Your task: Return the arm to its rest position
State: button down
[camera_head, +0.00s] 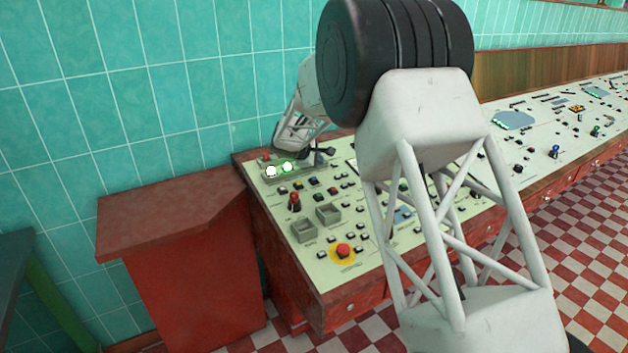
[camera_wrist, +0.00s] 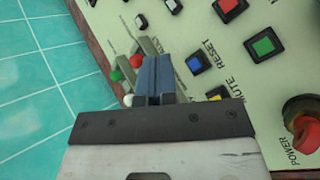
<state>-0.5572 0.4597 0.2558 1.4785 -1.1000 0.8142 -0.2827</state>
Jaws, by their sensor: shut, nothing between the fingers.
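My arm reaches from the right over the control desk (camera_head: 330,262) in the head view, its large white and black links hiding part of the desk. My gripper (camera_head: 321,153) is at the far left end of the desk, close to the panel by the tiled wall. In the wrist view my gripper (camera_wrist: 155,68) shows two blue-grey fingers shut together with nothing between them. They are beside a small slanted unit with a green light (camera_wrist: 116,75) and a red light (camera_wrist: 136,61). I cannot tell whether the fingers touch it.
The teal tiled wall (camera_head: 150,100) is close behind. A checkered floor (camera_head: 590,250) lies open at right.

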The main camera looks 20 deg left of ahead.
dwell(0.6)
jog(key=s+d+r+m+g, duration=0.1)
jog(key=s+d+r+m, duration=0.2)
jog(key=s+d+r, duration=0.6)
jog(key=s+d+r+m+g, duration=0.25)
jog(key=s+d, duration=0.55)
jog(key=d, duration=0.4)
jog(key=s+d+r+m+g, duration=0.1)
jog(key=s+d+r+m, duration=0.35)
jog(key=s+d, duration=0.5)
jog(key=s+d+r+m+g+y, duration=0.1)
jog(key=s+d+m, duration=0.1)
jog(key=s+d, duration=0.5)
jog(key=s+d+r+m+y, duration=0.15)
jog(key=s+d, duration=0.25)
jog(key=s, duration=0.7)
jog(key=s+d+f+m+y, duration=0.1)
jog(key=s+f+m, duration=0.1)
jog(key=s, duration=0.7)
jog(key=s+d+f+m+y, duration=0.1)
jog(key=s+f+m, duration=0.2)
jog(key=s, duration=0.5)
jog(key=shift+s+d+f, duration=0.15)
jog(key=shift+s+d, duration=0.1)
jog(key=shift+s, duration=0.1)
